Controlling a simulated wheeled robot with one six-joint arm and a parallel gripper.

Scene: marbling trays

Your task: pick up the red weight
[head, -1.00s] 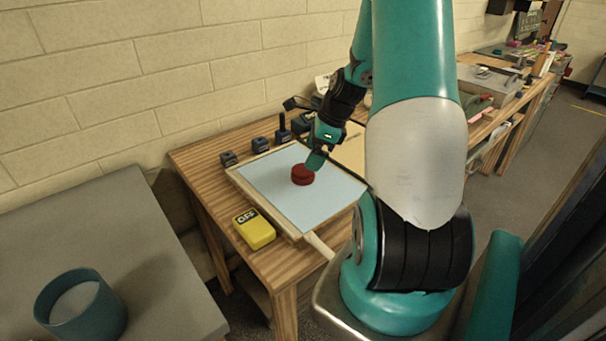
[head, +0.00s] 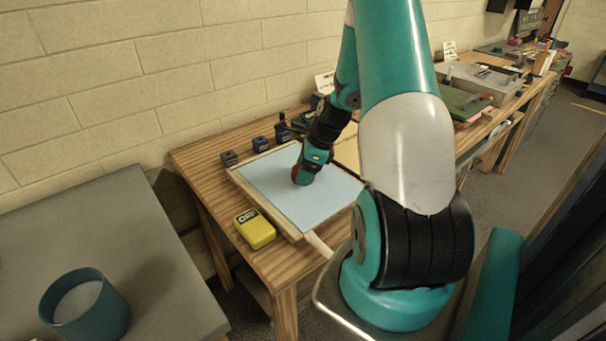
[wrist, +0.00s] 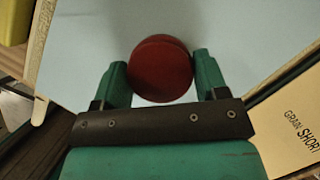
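The red weight (wrist: 160,68) is a round, dark red piece on the pale blue sheet of the tray (wrist: 85,30). In the head view, my gripper (head: 302,179) is down at the weight and hides most of it; a red edge (head: 295,174) shows at its left. In the wrist view, the two green fingers of my gripper (wrist: 161,78) stand apart, one on each side of the weight, very close to its sides. The gripper looks open; I see no clear grip on the weight.
A yellow box (head: 254,229) stands at the tray's near left edge. Several small dark blocks (head: 261,144) line the wooden table's back by the wall. A teal cup (head: 86,305) is on the grey table at the left. A card with printed words (wrist: 290,125) lies right of the tray.

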